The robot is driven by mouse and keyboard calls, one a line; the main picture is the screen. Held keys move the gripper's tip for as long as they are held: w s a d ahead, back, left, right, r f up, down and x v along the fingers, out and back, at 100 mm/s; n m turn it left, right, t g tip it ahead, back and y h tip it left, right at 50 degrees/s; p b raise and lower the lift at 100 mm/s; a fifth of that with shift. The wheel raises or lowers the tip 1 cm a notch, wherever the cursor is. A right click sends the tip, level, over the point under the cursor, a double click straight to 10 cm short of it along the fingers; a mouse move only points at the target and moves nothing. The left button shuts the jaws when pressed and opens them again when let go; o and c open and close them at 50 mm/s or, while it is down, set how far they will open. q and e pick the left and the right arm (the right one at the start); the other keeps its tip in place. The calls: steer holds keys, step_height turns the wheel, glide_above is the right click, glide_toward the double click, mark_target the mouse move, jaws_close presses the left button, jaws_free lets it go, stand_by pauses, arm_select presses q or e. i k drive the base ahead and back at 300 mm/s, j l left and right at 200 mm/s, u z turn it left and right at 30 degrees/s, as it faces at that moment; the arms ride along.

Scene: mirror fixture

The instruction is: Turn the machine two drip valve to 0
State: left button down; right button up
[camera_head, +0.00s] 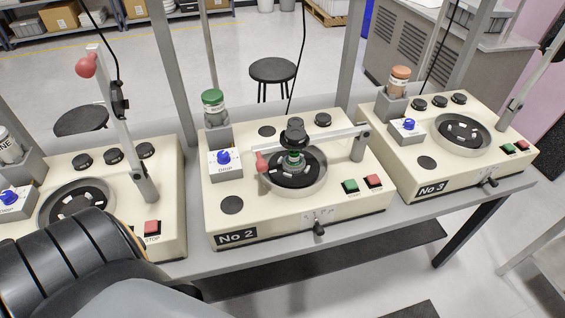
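The No 2 machine (330,208) is the cream one in the middle of the head view. Its drip valve is a blue knob (223,157) on a small white box marked DRIP (225,170), at the machine's left side. The knob's exact setting is too small to read. A bottle with a green cap (213,106) stands in a grey holder behind the box. A dark, rounded part of my own arm fills the lower left. Neither gripper is in view, and nothing of mine touches the knob.
The No 2 lever arm (315,143) with a red ball lies lowered across the round plate, right of the knob. The No 3 machine (450,165) stands right; another with a raised lever (118,100) stands left. Grey posts rise behind. Stools (272,72) stand beyond the bench.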

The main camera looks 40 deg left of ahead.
mark_target(224, 157)
steer(key=u, duration=1.6)
